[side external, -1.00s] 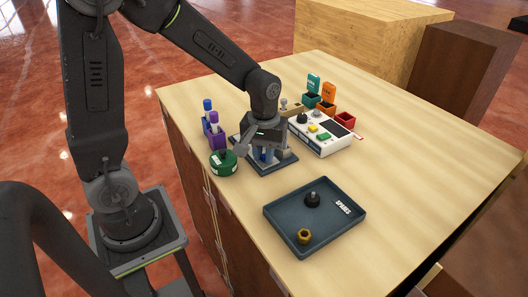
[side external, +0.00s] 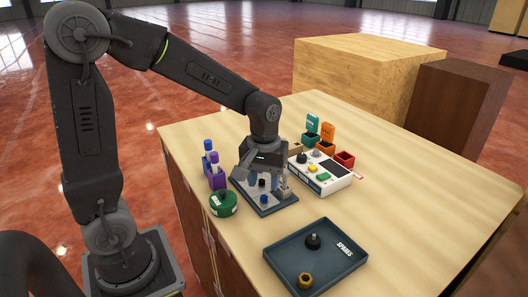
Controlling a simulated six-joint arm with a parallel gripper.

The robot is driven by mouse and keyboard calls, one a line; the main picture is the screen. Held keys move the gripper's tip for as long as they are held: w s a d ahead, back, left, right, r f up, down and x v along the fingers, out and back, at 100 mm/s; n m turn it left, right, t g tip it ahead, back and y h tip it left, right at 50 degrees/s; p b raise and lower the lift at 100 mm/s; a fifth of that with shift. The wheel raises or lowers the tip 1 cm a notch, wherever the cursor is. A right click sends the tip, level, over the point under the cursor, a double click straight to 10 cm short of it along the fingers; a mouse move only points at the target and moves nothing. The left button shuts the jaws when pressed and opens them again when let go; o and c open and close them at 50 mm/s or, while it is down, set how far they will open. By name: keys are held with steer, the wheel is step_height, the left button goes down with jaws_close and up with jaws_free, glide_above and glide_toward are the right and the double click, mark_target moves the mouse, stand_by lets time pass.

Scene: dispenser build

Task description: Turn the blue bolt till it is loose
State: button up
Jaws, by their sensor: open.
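A dark base plate (side external: 279,207) lies on the table below my gripper. A blue bolt head (side external: 264,199) shows low on the plate, near its front. Grey upright parts (side external: 285,186) stand at the plate's right side. My gripper (side external: 264,182) points down over the plate, open, its fingertips small and partly lost among the parts there. The blue bolt head appears just below and in front of the fingers, apart from them. I cannot tell how far the bolt is screwed in.
A green round container (side external: 223,204) and a purple holder with markers (side external: 215,175) stand left of the plate. A white control box (side external: 322,178) is at right. A spares tray (side external: 328,267) lies in front; the right tabletop is clear.

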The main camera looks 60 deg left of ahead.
mark_target(266, 197)
step_height(266, 197, up, 10)
steer(key=shift+f, duration=0.25)
steer(key=f+m, duration=0.6)
steer(key=f, duration=0.1)
steer(key=f+m, duration=0.5)
steer(key=f, duration=0.2)
steer(key=shift+w+d+m, duration=0.1)
steer(key=shift+w+m, duration=0.1)
steer(key=shift+m, duration=0.2)
steer(key=shift+c, duration=0.4)
steer(key=shift+r, duration=0.1)
jaws_close()
